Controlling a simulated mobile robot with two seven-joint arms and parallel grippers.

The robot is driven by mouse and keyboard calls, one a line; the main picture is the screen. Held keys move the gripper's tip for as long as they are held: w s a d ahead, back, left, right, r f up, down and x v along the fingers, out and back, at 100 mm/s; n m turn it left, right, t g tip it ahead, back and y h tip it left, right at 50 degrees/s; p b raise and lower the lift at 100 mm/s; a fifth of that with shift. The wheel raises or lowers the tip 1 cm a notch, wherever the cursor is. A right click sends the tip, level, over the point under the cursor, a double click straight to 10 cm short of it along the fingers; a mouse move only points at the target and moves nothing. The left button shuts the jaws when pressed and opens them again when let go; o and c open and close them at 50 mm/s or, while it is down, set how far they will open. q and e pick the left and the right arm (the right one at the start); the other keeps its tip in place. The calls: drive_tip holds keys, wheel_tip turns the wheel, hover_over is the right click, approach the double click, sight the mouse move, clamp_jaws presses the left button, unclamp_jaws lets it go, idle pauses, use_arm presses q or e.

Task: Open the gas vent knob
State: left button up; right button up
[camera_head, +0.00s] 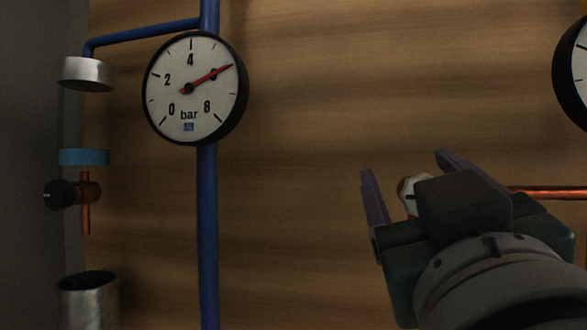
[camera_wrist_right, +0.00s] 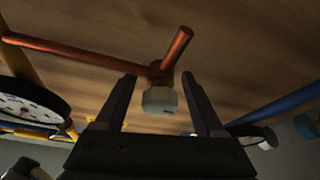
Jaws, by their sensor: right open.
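A pale grey-white knob (camera_head: 408,190) shows beyond my right gripper (camera_head: 404,162) in the head view, partly hidden by it. In the right wrist view the same pale knob (camera_wrist_right: 160,100) sits on a brass valve body (camera_wrist_right: 160,74) with copper pipes running from it. My right gripper (camera_wrist_right: 158,77) is open, with one finger on each side of the knob and visible gaps between. It holds nothing. A black knob (camera_head: 59,195) on another small brass valve is at the far left of the head view. The frames do not show which knob is the gas vent. My left gripper is out of view.
A pressure gauge (camera_head: 191,90) is on a vertical blue pipe (camera_head: 208,235) left of my right arm. Another gauge (camera_head: 577,73) is cut off at the right edge. A metal cup (camera_head: 88,300) stands below the black-knobbed valve. The wooden wall (camera_head: 300,150) between is clear.

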clamp_jaws()
idle(0.5)
